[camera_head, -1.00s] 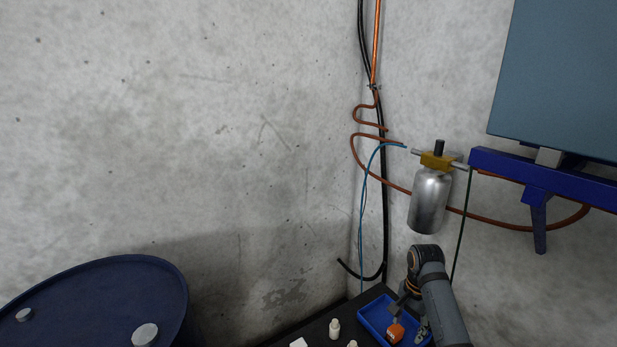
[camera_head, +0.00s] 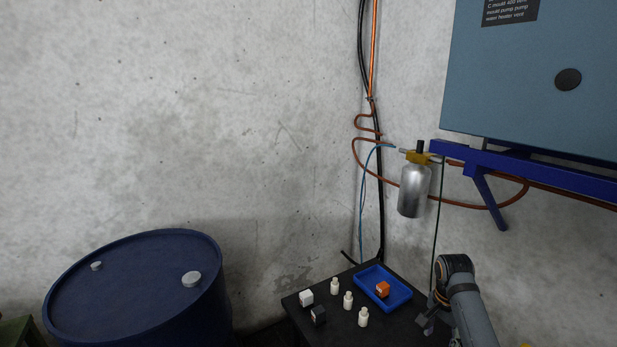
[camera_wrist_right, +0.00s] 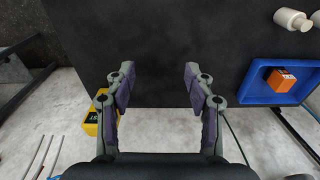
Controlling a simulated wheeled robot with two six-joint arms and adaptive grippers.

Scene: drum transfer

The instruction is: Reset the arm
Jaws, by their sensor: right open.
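My right arm comes in at the lower right of the head view, and its gripper (camera_head: 426,319) is over the right part of the black table (camera_head: 405,325), to the right of the blue tray. In the right wrist view the right gripper (camera_wrist_right: 158,80) is open, with nothing between its fingers and dark table surface beyond them. The blue tray (camera_head: 402,301) holds an orange box (camera_head: 382,289). The tray (camera_wrist_right: 246,92) and the orange box (camera_wrist_right: 281,80) also show at the right of the wrist view. My left gripper is not in view.
A blue drum (camera_head: 120,290) is at left. A silver canister (camera_head: 414,192) is by the wall. A yellow object (camera_wrist_right: 98,122) is partly behind a finger.

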